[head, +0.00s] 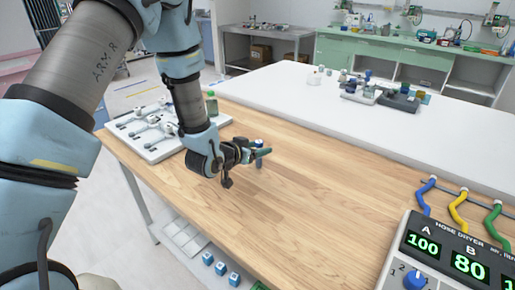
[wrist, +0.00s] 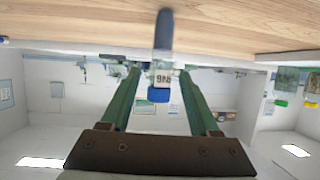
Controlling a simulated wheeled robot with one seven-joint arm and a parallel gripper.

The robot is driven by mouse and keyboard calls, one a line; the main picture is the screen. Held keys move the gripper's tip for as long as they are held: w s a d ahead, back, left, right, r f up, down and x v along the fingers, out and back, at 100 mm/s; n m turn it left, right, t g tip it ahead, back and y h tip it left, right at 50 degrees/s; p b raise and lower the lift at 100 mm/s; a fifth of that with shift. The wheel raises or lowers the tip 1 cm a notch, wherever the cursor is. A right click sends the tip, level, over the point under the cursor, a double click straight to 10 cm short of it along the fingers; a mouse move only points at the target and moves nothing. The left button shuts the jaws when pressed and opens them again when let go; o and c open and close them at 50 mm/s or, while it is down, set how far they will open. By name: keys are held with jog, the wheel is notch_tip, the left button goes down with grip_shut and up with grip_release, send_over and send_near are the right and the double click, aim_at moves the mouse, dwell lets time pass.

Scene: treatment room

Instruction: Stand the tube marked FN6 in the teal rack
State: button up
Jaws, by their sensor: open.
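A tube (head: 259,162) with a blue cap stands upright on the wooden table at my gripper. In the wrist view, which is upside down, the tube (wrist: 163,35) has a grey body, a white label and a blue cap. The label seems to match FN6, but the print is small and inverted. My gripper (head: 262,153) is open, low over the table. In the wrist view its green fingers (wrist: 159,72) lie on either side of the tube, with gaps between. I cannot make out a teal rack for certain in either view.
A white tray (head: 147,153) with several pale fittings lies left of my gripper, near a green bottle (head: 211,104). A hose dryer (head: 455,255) stands at the front right. Dark equipment (head: 398,101) sits on the white counter behind. The middle of the wooden table is clear.

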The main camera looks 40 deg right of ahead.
jog(key=shift+r+p, duration=0.25)
jog(key=shift+p, duration=0.05)
jog(key=v, duration=1.2)
jog(key=shift+f, duration=0.15)
